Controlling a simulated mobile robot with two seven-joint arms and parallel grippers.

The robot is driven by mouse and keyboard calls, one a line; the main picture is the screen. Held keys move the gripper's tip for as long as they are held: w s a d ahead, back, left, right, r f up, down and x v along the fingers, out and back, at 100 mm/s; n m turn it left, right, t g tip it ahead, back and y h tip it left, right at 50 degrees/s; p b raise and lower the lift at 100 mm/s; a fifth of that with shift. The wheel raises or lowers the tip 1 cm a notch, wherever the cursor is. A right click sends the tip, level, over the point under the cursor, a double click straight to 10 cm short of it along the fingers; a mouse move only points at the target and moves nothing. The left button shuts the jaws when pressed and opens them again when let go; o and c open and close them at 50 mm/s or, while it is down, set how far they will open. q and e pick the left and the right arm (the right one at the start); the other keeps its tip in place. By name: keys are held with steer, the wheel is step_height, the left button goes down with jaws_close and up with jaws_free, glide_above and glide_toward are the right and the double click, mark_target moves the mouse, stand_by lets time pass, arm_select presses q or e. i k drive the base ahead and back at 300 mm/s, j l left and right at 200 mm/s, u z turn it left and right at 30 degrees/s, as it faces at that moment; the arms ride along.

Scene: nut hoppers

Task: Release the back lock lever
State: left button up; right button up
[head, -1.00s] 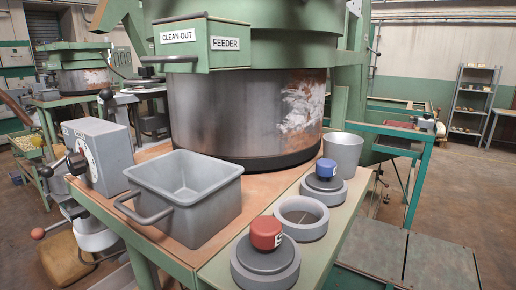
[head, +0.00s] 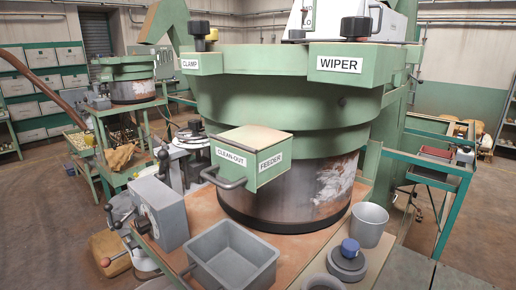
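No lever carries a readable "lock" label, so I cannot tell for sure which one is the back lock lever. A lever with a black ball knob (head: 163,156) stands upright behind the grey dial box (head: 160,211), left of the green hopper (head: 285,110). A second dark knob (head: 141,225) sits at the front of the dial box, by its dial. A lever with an orange-red ball (head: 106,262) sticks out low at the left. Neither of my grippers is in view.
A green feeder box (head: 250,157) with a handle juts from the hopper. A grey bin (head: 232,256), a grey cup (head: 369,224) and a blue-knobbed weight (head: 348,257) stand on the bench. Clamp (head: 202,63) and wiper (head: 352,62) blocks sit on the hopper rim.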

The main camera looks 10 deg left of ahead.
mark_target(163, 154)
steer(key=i+j+z, duration=0.1)
steer(key=j+z, duration=0.3)
steer(key=j, duration=0.25)
steer(key=j+z, duration=0.4)
steer(key=j, duration=0.3)
steer(key=j+z, duration=0.4)
steer(key=j, duration=0.3)
steer(key=k+j+z, duration=0.2)
steer(key=j+z, duration=0.15)
steer(key=j, duration=0.3)
